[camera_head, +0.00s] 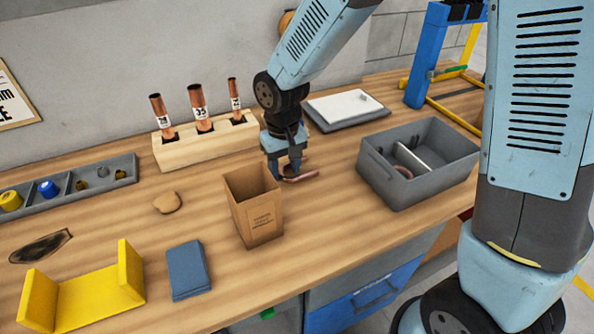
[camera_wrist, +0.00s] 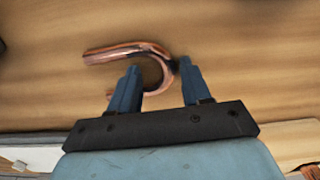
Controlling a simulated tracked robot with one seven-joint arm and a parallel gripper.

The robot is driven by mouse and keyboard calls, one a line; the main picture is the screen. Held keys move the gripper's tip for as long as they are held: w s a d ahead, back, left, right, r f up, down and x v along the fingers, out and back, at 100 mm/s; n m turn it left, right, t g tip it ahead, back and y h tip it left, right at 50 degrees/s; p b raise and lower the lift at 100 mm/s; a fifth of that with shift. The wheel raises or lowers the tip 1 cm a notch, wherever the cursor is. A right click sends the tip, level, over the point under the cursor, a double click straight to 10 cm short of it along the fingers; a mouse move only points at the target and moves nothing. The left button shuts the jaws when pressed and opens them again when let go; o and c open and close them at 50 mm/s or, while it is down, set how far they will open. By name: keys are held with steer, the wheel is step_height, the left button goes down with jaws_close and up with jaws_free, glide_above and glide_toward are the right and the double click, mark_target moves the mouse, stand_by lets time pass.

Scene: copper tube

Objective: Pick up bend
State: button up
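The bend (camera_head: 302,176) is a U-shaped copper tube lying on the wooden bench, just right of the cardboard box. In the wrist view the bend (camera_wrist: 122,54) has its curved end toward my gripper and its legs pointing left. My gripper (camera_head: 285,176) is low over the bench at the bend. In the wrist view my gripper (camera_wrist: 160,76) is open, with the fingers apart and the curved part of the bend between them. I cannot tell whether either finger touches the copper.
The cardboard box (camera_head: 259,218) stands close left of my gripper. A grey bin (camera_head: 405,184) with a divider is to the right. A wooden block (camera_head: 190,153) holding copper tubes and a grey-white flat device (camera_head: 345,108) are behind. Bench front of the bend is clear.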

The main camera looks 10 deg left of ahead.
jaws_close()
steer(key=shift+r, duration=0.1)
